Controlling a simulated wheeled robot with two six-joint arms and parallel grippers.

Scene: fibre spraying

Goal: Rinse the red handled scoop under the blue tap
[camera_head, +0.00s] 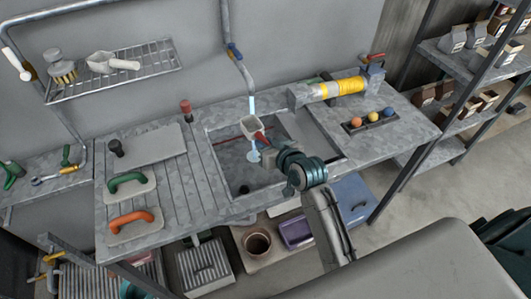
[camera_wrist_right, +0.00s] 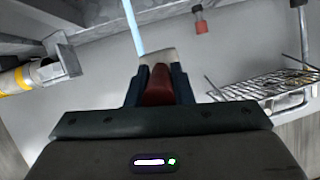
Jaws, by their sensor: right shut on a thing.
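The red handled scoop has a pale bowl (camera_head: 249,126) under the blue tap (camera_head: 233,52) in the head view. A light blue stream of water (camera_head: 252,105) runs from the tap down to the scoop bowl, and more water shows below it over the sink (camera_head: 233,177). My right gripper (camera_head: 264,142) is shut on the red handle and holds the scoop above the sink. In the right wrist view the gripper (camera_wrist_right: 160,85) has the red handle (camera_wrist_right: 157,87) between its fingers. The pale bowl and the stream (camera_wrist_right: 134,28) show beyond it. My left gripper is out of view.
A wire rack (camera_head: 120,70) with a brush (camera_head: 60,67) and a white scoop (camera_head: 110,63) hangs at the left. Green (camera_head: 128,183) and orange (camera_head: 131,220) handled tools lie on the left counter.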

